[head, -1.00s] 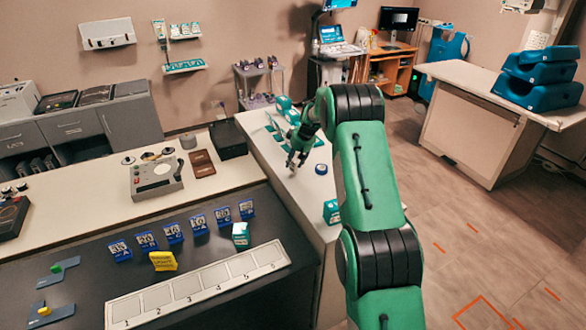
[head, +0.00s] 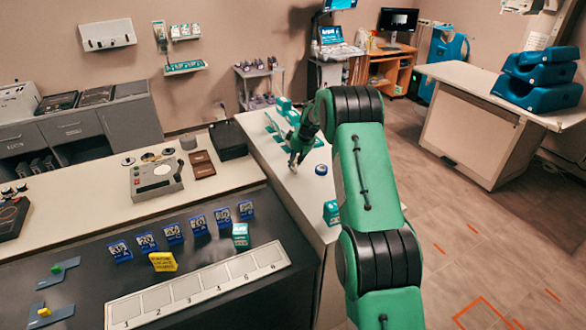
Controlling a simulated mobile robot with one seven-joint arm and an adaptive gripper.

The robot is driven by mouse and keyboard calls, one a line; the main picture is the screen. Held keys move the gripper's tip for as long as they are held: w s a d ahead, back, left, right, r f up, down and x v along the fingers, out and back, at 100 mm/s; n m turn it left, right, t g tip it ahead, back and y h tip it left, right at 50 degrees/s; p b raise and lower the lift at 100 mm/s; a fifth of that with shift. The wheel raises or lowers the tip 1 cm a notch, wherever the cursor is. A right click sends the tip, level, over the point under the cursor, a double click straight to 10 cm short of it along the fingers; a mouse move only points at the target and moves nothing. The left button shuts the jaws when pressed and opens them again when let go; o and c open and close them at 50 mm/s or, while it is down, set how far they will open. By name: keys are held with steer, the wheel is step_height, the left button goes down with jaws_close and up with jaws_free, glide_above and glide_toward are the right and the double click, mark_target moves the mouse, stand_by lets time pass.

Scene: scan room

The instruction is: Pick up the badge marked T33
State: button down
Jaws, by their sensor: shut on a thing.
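My gripper (head: 294,162) is low over the white side counter (head: 290,183), at the end of my green arm. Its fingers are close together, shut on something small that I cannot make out. No marking T33 can be read in this view. A round dark blue thing (head: 321,170) lies on the counter just right of my gripper, apart from it. Several teal things (head: 284,104) are at the counter's far end, partly hidden by my arm.
A teal box (head: 331,212) stands on the counter nearer to me. A grey device (head: 157,180) stands behind.

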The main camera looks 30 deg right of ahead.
steer(key=shift+r, duration=0.1)
steer(key=shift+r+p, duration=0.35)
steer(key=shift+r, duration=1.1)
steer(key=shift+s+r, duration=0.15)
steer(key=shift+r, duration=0.2)
steer(key=s+a, duration=0.2)
steer(key=s, duration=0.5)
steer(key=s+a+r, duration=0.1)
steer(key=s+a, duration=0.1)
steer(key=s, duration=0.6)
steer(key=shift+a+p, duration=0.3)
steer(key=shift+p, duration=0.15)
steer(key=shift+r, duration=0.1)
steer(key=shift+d, duration=0.1)
